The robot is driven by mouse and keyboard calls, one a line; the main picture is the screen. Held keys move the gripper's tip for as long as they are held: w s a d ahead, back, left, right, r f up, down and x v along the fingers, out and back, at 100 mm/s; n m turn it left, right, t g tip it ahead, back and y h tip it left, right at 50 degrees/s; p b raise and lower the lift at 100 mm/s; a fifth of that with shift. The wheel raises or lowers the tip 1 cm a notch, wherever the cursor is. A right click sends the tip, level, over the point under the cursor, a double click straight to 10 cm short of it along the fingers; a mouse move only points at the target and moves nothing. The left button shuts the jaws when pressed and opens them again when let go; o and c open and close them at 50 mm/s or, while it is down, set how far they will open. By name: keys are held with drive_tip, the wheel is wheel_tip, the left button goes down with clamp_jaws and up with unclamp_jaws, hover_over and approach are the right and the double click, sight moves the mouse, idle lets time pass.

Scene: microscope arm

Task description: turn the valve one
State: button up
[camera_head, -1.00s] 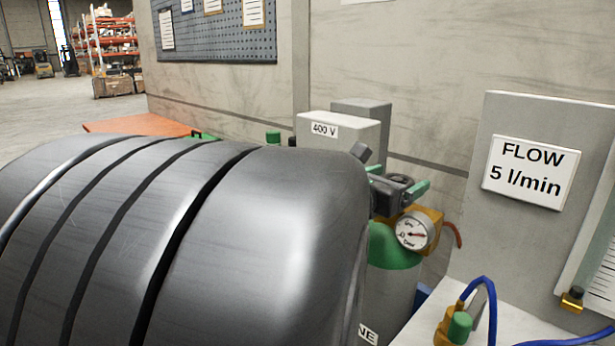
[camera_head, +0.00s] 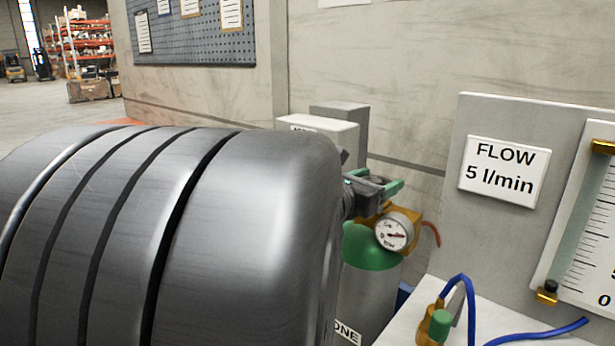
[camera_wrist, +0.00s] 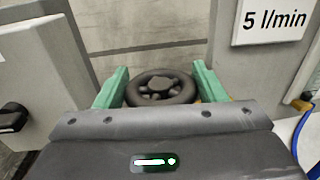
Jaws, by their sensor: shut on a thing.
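The valve is a dark round handwheel (camera_wrist: 161,88) on top of a gas cylinder. In the wrist view my gripper (camera_wrist: 160,86) has one green finger on each side of the wheel, shut on its rim. In the head view my gripper (camera_head: 372,187) is at the cylinder's top, and my dark arm hides much of it. The cylinder (camera_head: 368,285) is grey with a green shoulder (camera_head: 368,247). A brass regulator with a round white gauge (camera_head: 394,235) sits just in front of the wheel.
A grey panel with a "FLOW 5 l/min" sign (camera_head: 504,172) and a flow scale (camera_head: 590,235) stands at right. A blue hose (camera_head: 470,300) and a brass fitting with a green knob (camera_head: 440,325) lie below it. Grey boxes (camera_head: 338,125) stand behind the cylinder.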

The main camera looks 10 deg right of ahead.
drive_tip(key=shift+r+g, duration=0.1)
drive_tip(key=shift+g, duration=0.2)
drive_tip(key=m+g+h+p, duration=0.2)
drive_tip(key=m+g+p, duration=0.1)
drive_tip(key=shift+w+g, duration=0.1)
drive_tip(key=shift+g, duration=0.2)
drive_tip(key=m+g+p, duration=0.1)
drive_tip(key=g, duration=0.1)
drive_tip(key=m+g+h+p, duration=0.1)
drive_tip(key=m+g+p, duration=0.1)
drive_tip(key=g, duration=0.1)
drive_tip(key=shift+m, duration=0.3)
drive_tip(key=m+g+p, duration=0.2)
drive_tip(key=g+p, duration=0.1)
drive_tip(key=g, duration=0.1)
drive_tip(key=m+g+y+p, duration=0.1)
drive_tip(key=m+g+p, duration=0.2)
drive_tip(key=g, duration=0.2)
drive_tip(key=shift+r+m, duration=0.15)
drive_tip(key=shift+m, duration=0.15)
drive_tip(key=m+g+y+p, duration=0.3)
drive_tip(key=g+p, duration=0.1)
drive_tip(key=p, duration=0.5)
drive_tip(key=shift+r, duration=0.15)
drive_tip(key=m+g+y+p, duration=0.1)
drive_tip(key=p, duration=0.2)
drive_tip(key=shift+f+m+g+y+p, duration=0.4)
drive_tip(key=shift+f+g+p, duration=0.1)
drive_tip(key=shift+p, duration=0.35)
